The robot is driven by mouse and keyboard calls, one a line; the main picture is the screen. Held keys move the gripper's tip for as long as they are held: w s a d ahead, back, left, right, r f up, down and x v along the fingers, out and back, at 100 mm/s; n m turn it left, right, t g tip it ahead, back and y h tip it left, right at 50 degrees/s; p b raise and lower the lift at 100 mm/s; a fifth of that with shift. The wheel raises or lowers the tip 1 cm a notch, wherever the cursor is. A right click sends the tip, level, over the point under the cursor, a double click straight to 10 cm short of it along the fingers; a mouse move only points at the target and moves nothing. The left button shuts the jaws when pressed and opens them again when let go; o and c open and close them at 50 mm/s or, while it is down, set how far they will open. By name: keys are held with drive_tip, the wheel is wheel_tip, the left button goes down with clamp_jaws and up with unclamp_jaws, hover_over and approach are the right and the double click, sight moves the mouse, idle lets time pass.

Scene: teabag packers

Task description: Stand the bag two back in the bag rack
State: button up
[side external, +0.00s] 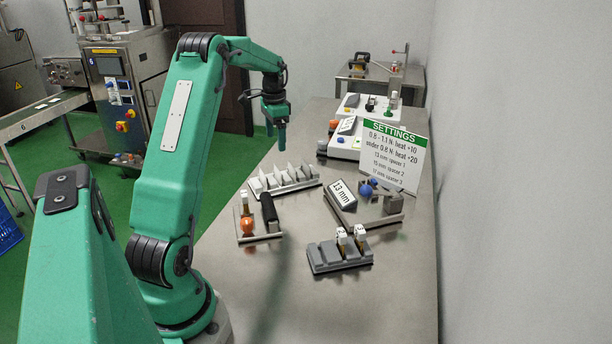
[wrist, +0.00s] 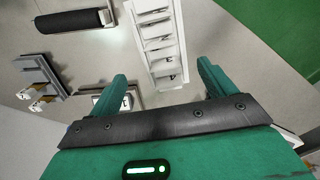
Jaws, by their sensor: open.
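The bag rack (side external: 290,188) is a light rack on the bench with several pale, thin bags (side external: 281,174) standing in a row. In the wrist view the rack (wrist: 151,18) lies lengthwise ahead of my gripper, its slots seen from above. I cannot tell which bag is bag two; any numbers are too small to read. My gripper (side external: 281,137) is high above the bench, near the rack's far side in the side view. In the wrist view my gripper (wrist: 162,80) has its fingers wide apart, with nothing held between them.
A plate with a black roller (side external: 269,212) and orange knob stands close to the rack. A dark grey block rack (side external: 338,264) holds two white-topped pieces. A "13 mm" display (side external: 342,194), a settings sign (side external: 393,152) and white machines stand right and behind.

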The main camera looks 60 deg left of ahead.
drive_tip(key=s+d+r+t, duration=0.1)
drive_tip(key=d+r, duration=0.3)
drive_tip(key=d, duration=0.4)
drive_tip(key=d+r+t+y, duration=0.1)
drive_tip(key=d+r, duration=0.3)
drive_tip(key=d, duration=0.3)
drive_tip(key=s+d+r, duration=0.1)
drive_tip(key=d+r, duration=0.3)
drive_tip(key=d, duration=0.4)
drive_tip(key=s+d+f+n+t+h, duration=0.1)
drive_tip(key=s+d+f+t, duration=0.1)
drive_tip(key=s+d, duration=1.1)
drive_tip(key=d+t, duration=0.1)
drive_tip(key=d, duration=0.1)
drive_tip(key=shift+s+d+t, duration=0.3)
drive_tip(key=shift+s+d, duration=0.05)
drive_tip(key=shift+d, duration=0.05)
